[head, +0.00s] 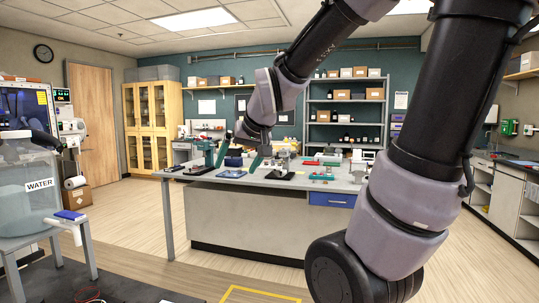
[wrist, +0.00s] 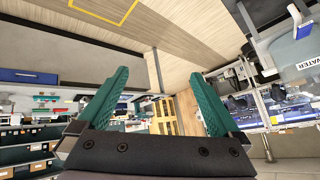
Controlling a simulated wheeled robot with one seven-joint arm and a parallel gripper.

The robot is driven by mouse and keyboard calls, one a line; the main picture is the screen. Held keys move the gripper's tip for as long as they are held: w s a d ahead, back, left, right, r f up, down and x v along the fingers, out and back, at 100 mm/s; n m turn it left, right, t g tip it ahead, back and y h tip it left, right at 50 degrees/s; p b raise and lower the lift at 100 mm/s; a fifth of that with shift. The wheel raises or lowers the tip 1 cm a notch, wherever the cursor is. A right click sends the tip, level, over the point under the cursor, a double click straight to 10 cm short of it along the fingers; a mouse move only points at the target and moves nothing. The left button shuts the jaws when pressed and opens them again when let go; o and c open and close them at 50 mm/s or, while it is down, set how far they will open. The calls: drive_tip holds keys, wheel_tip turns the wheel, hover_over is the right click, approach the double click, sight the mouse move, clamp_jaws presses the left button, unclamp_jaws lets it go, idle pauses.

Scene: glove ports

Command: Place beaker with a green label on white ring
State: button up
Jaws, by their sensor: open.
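My gripper (head: 239,160) is open in the head view, its two teal fingers spread in front of the lab bench (head: 262,215). In the wrist view my gripper (wrist: 160,82) shows its fingers wide apart with nothing between them. I cannot make out a beaker with a green label or a white ring in either view. Small items stand on the bench top, too small to identify, and my arm and gripper cover part of it.
A water tank (head: 28,190) stands on a stand at the left. A wooden cabinet (head: 153,127) and grey shelves (head: 345,112) with boxes line the back. A counter (head: 507,190) runs along the right. Open floor (head: 130,230) lies left of the bench.

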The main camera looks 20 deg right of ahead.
drive_tip(key=s+d+r+m, duration=0.1)
drive_tip(key=s+d, duration=0.1)
drive_tip(key=s, duration=0.3)
drive_tip(key=s+d+r+m+g, duration=0.1)
drive_tip(key=s+d+r, duration=0.1)
drive_tip(key=s, duration=0.4)
drive_tip(key=shift+r+m, duration=0.25)
drive_tip(key=shift+m, duration=0.15)
